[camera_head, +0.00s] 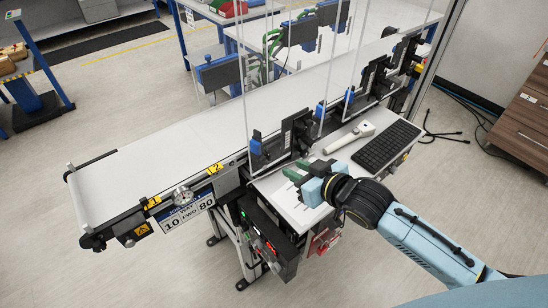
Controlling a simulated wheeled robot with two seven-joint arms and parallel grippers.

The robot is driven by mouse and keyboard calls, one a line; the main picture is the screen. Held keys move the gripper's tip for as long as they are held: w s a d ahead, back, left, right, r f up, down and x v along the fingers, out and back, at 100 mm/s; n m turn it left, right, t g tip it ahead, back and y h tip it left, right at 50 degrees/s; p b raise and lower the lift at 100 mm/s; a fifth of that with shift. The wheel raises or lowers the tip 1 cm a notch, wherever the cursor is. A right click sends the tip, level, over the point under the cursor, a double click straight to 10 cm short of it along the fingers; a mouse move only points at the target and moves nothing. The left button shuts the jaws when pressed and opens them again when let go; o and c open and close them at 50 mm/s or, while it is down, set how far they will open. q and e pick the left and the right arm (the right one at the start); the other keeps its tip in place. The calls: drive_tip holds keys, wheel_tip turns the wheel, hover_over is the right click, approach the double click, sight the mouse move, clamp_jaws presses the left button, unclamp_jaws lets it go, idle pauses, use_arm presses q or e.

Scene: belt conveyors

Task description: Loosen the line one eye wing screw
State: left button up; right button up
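The wing screw of the line one eye is too small to make out. A small blue device (256,143) stands on the near rail of the front belt conveyor (150,165), beside a black panel; I cannot tell whether it is the eye. My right gripper (302,180) reaches in from the lower right over the white side shelf (285,204), near a dark green piece. Its fingers are seen from behind and partly hidden by the wrist, so their opening is unclear. My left gripper is out of view.
A black keyboard (387,146) and a white handheld scanner (350,137) lie on the shelf beyond my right gripper. A black control box (268,239) hangs below. A round metal part (182,196) and a "10 FWD 80" sign (188,213) are on the conveyor side. The belt is empty.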

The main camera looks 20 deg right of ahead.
sight(270, 157)
drive_tip(key=x, duration=0.9)
drive_tip(key=shift+w+a+f, duration=0.15)
drive_tip(key=shift+w+f, duration=0.05)
drive_tip(key=shift+w, duration=0.1)
clamp_jaws()
